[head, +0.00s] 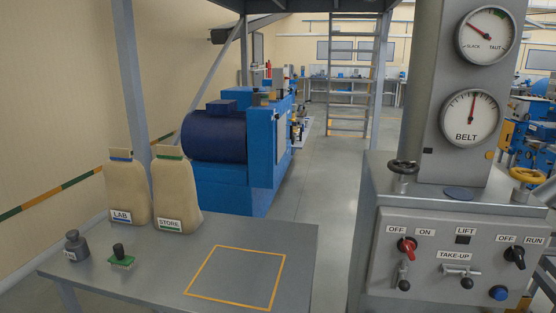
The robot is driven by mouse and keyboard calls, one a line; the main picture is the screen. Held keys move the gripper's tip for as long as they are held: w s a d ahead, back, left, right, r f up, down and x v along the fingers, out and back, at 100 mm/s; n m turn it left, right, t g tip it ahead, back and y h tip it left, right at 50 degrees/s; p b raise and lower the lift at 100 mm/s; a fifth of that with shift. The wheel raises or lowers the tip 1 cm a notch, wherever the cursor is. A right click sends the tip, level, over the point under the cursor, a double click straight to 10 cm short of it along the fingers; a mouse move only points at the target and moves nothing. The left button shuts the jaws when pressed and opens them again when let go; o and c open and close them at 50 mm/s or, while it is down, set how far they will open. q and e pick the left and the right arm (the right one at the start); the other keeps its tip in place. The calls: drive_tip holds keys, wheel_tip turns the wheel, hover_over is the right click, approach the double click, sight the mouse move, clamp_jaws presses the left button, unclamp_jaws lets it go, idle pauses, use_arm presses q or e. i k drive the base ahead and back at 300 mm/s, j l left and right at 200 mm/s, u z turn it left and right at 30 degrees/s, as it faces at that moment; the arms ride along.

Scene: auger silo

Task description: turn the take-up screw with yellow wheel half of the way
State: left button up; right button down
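The yellow wheel (527,176) of the take-up screw sits at the right end of the top of the grey control cabinet, close to the picture's right edge. It lies roughly flat, and its screw is mostly hidden beneath it. A dark handwheel (404,168) stands at the left end of the same top. The upper gauge (487,35), marked SLACK and TAUT, has its red needle pointing up and left. The BELT gauge (471,117) has its needle pointing nearly straight up. Neither of my grippers is in view.
The cabinet front (385,250) carries a red switch (407,246), a black switch (515,256), a TAKE-UP lever (462,272) and a blue button (499,293). A table (150,280) at left holds two sacks, a weight and a brush. The aisle floor (325,170) is clear.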

sight(526, 175)
drive_tip(key=z, duration=1.45)
